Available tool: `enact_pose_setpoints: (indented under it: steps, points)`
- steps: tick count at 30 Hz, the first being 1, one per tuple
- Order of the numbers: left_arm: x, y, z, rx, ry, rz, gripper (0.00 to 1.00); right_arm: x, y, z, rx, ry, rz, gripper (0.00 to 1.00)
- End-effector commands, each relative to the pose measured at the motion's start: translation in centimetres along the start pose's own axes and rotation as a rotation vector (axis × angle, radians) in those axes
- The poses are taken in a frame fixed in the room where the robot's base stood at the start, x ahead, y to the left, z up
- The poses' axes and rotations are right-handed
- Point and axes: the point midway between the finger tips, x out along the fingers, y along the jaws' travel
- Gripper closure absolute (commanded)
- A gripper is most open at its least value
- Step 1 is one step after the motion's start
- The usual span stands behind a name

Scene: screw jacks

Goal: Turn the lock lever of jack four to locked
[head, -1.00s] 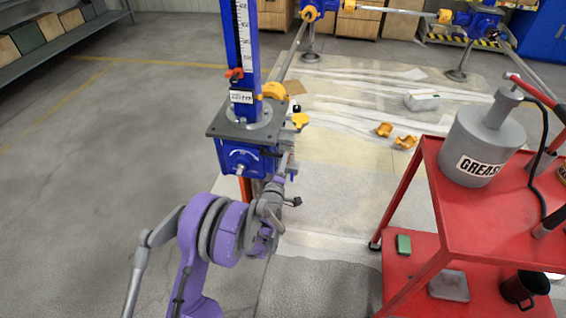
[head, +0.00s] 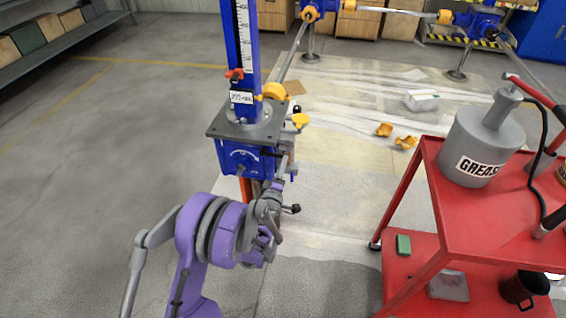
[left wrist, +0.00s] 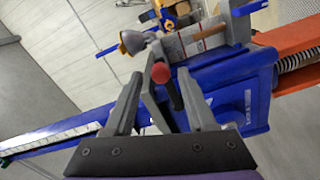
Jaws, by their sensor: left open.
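The jack nearest me is a blue housing (head: 246,160) under a grey plate, with a tall blue scale column (head: 243,45). I cannot read a number four on it. My left gripper (left wrist: 160,76) is open close to the jack's housing, which also shows in the left wrist view (left wrist: 235,88). A lever with a red ball knob (left wrist: 160,73) appears between the fingers; whether they touch it I cannot tell. In the head view the fingers are largely hidden by my purple arm and wrist, just below the housing. My right gripper is not in view.
A red cart (head: 470,215) with a grey grease can (head: 483,140) stands on the right. Another blue jack (head: 478,22) stands at the back. The floor on the left is clear.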

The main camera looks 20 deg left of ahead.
Motion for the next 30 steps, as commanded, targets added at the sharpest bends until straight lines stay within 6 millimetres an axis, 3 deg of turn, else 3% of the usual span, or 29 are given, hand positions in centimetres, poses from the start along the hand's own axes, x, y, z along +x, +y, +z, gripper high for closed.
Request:
enact_pose_setpoints:
  steps: [6,12,30]
  points:
    - [-4.7,0.1,0.0,-0.001,0.0,0.001,0.44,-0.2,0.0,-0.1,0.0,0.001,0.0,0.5]
    - [-7.4,0.1,0.0,0.0,0.0,0.001,0.44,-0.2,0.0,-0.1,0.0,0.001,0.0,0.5]
    - [-8.1,0.1,0.0,-0.001,0.001,0.001,0.44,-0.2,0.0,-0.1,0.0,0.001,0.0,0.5]
